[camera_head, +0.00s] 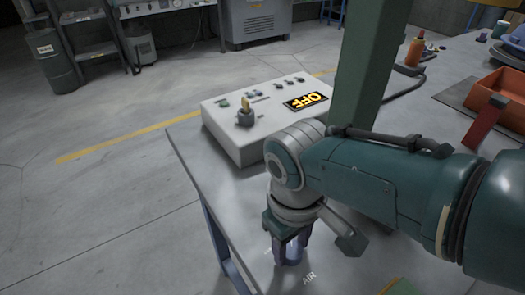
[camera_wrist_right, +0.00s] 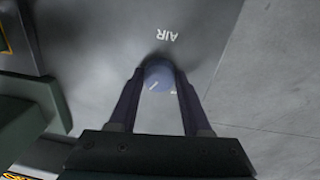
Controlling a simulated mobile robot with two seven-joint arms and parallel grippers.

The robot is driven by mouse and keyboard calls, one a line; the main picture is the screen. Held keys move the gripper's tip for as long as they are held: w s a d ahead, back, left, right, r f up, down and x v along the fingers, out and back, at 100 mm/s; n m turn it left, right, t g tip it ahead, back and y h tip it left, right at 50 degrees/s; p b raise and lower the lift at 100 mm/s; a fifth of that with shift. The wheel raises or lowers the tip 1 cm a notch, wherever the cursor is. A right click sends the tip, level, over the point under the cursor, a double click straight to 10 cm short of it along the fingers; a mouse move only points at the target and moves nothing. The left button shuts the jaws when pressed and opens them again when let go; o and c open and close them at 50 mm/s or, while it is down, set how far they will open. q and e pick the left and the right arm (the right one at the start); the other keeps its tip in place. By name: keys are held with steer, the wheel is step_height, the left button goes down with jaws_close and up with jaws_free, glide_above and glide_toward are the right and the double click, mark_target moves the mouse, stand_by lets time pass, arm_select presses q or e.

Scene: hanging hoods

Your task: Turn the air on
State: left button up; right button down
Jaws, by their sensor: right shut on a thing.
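The round blue air knob (camera_wrist_right: 158,77) sits on the grey surface below the printed word AIR (camera_wrist_right: 167,36) in the right wrist view. It has a light pointer line on its face. My right gripper (camera_wrist_right: 159,72) has one finger on each side of the knob and is shut on it. In the head view my right gripper (camera_head: 289,252) points down at the table (camera_head: 205,172) near its front edge, beside the AIR label (camera_head: 309,278). The fingers partly hide the knob there. My left gripper is not in view.
An orange tray (camera_head: 497,92) and an orange bottle (camera_head: 414,51) are at the right.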

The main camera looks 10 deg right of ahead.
mark_target(288, 250)
steer(key=shift+m, duration=1.6)
steer(key=shift+c, duration=1.8)
jaws_free()
step_height(288, 250, up, 10)
steer(key=p, duration=0.7)
steer(key=shift+a, duration=0.3)
